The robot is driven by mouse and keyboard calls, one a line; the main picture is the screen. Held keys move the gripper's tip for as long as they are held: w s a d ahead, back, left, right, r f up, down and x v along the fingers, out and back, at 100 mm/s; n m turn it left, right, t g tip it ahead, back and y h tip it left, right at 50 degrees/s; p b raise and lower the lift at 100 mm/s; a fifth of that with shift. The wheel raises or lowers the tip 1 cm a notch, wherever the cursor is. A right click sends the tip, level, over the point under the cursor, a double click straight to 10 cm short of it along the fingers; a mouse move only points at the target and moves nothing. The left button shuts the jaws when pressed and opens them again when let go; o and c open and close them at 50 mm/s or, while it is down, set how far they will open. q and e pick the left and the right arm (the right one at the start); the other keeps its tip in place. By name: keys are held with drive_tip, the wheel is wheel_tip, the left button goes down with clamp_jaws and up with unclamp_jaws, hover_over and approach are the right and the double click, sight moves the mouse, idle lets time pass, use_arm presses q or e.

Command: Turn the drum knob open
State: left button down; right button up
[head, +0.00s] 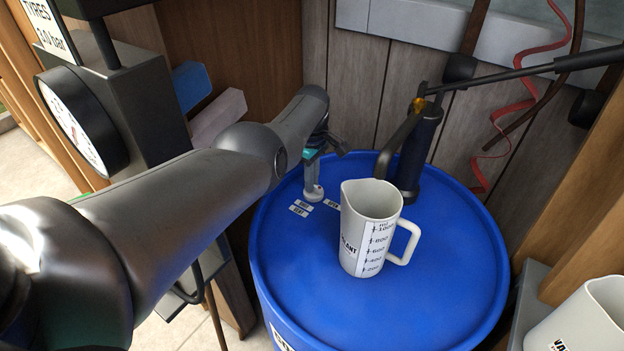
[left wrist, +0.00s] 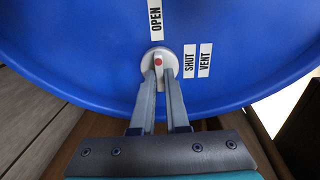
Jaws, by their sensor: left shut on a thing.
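The drum knob (left wrist: 158,56) is a round pale grey disc with a red mark, on the blue drum's top (left wrist: 100,55). My left gripper (left wrist: 160,75) is shut on it, with one finger on each side of its raised grip. An OPEN label (left wrist: 155,18) lies beyond the knob in the left wrist view. SHUT (left wrist: 189,61) and VENT (left wrist: 205,61) labels lie to its right. In the head view the left gripper (head: 314,185) points down onto the knob near the drum's back left rim. The fingers partly hide the grip. My right gripper is not in view.
A white measuring jug (head: 370,225) stands on the drum, right of the knob. A dark hand pump (head: 415,155) rises behind it. A red coiled hose (head: 515,105) hangs at the back right. A tyre gauge (head: 75,120) is at the left. The drum's front top is clear.

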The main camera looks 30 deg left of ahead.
use_arm(q)
drive_tip(key=c, duration=0.9)
unclamp_jaws()
drive_tip(key=shift+r, duration=0.1)
wheel_tip(320, 180, up, 8)
drive_tip(key=p, duration=0.5)
drive_tip(key=shift+r+p, duration=0.15)
drive_tip(key=shift+p, duration=0.25)
wheel_tip(320, 180, up, 7)
drive_tip(key=shift+f+p, duration=0.1)
drive_tip(key=shift+p, duration=0.6)
